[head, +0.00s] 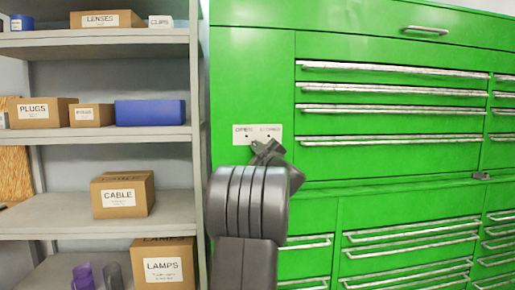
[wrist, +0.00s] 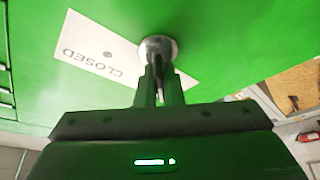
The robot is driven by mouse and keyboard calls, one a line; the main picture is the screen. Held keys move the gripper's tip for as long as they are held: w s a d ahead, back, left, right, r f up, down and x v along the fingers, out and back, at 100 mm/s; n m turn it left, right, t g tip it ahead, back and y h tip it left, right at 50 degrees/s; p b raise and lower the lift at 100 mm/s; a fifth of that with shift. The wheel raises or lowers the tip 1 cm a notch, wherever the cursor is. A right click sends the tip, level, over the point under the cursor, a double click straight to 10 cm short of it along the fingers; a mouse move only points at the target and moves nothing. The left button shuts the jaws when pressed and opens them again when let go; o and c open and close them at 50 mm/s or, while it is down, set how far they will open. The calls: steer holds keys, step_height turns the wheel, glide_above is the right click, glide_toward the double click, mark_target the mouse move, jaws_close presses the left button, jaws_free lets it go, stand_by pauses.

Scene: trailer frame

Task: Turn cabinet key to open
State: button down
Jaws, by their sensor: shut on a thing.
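The green cabinet (head: 252,75) fills the right of the head view. My gripper (head: 266,150) is right below the plate and hides the lock. In the wrist view, the plate (wrist: 100,52) appears upside down with CLOSED readable. A round metal lock (wrist: 157,47) sits beside it. My gripper (wrist: 157,80) is shut on the key at the lock. The key is mostly hidden between the fingers, so its turn angle cannot be told.
The cabinet has several drawers with long metal handles (head: 390,110) right of the lock. A grey shelf unit (head: 90,215) stands at left with labelled cardboard boxes, such as CABLE (head: 123,195), and a blue box (head: 150,112). The cabinet front around the lock is flat and clear.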

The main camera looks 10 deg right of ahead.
steer(key=c, duration=1.6)
jaws_free()
steer(key=shift+o, duration=0.2)
steer(key=b+v, duration=0.2)
steer(key=v, duration=1.2)
steer(key=shift+w, duration=0.2)
steer(key=p+x, duration=0.2)
steer(key=x, duration=1.1)
steer(key=shift+w+a+r, duration=0.15)
steer(key=shift+w+a, duration=0.05)
steer(key=shift+w, duration=0.1)
